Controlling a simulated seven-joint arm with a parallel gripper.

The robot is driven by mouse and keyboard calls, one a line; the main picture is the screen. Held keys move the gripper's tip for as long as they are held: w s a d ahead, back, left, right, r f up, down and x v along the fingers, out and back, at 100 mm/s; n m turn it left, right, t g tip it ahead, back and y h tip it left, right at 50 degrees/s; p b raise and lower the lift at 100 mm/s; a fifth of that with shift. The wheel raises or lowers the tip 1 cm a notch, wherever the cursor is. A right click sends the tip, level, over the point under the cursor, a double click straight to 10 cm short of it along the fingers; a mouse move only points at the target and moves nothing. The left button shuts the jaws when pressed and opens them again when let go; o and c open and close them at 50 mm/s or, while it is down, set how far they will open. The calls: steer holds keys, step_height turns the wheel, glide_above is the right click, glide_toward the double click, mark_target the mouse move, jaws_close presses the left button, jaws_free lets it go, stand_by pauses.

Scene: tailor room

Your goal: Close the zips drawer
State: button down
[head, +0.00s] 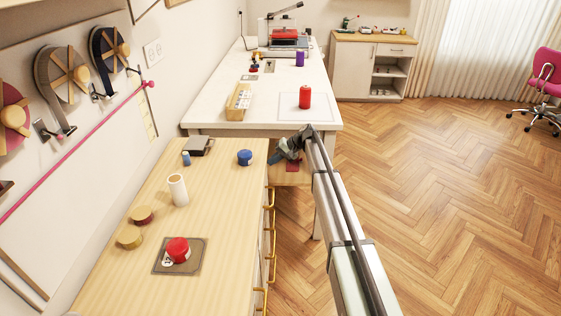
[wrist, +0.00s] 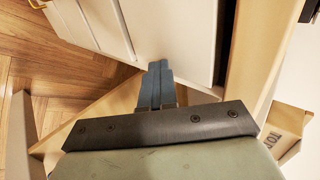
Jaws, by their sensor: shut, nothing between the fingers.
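A drawer (head: 291,178) stands pulled out from the far end of the wooden-topped cabinet in the head view. A small dark red item shows in or on it. I cannot read any label, so I cannot tell from lettering that it is the zips drawer. My gripper (head: 277,158) is over this drawer, close to the cabinet's side. In the wrist view my gripper (wrist: 155,83) has its blue-grey fingers together and empty, with the tips by a white panel (wrist: 165,35). I cannot tell whether they touch it. My arm and gripper hide part of the drawer.
A white table (head: 210,115) stands beyond.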

steer(key=shift+a, duration=0.5)
steer(key=d+r, duration=0.7)
steer(key=d, duration=0.5)
steer(key=s+d+f+m+t+h, duration=0.1)
steer(key=s+d+f+t+h, duration=0.1)
steer(key=s+d+f+h, duration=0.45)
steer(key=s+d+f+g+h, duration=0.1)
steer(key=s+d+f, duration=0.1)
steer(key=s+f, duration=0.9)
steer(key=s+d+f+g, duration=0.1)
steer(key=s+d+f, duration=0.2)
steer(key=s+f, duration=0.7)
steer(key=s+f+g, duration=0.2)
steer(key=s+f, duration=0.2)
steer(key=s, duration=1.2)
steer(key=s+f+g+h, duration=0.1)
steer(key=s+f, duration=0.4)
steer(key=s, duration=1.1)
steer(key=s+d+f+n+g+h, duration=0.1)
steer(key=s+f+g, duration=0.2)
steer(key=s, duration=1.3)
step_height(320, 180, down, 2)
steer(key=shift+s+g, duration=0.25)
steer(key=shift+g, duration=0.15)
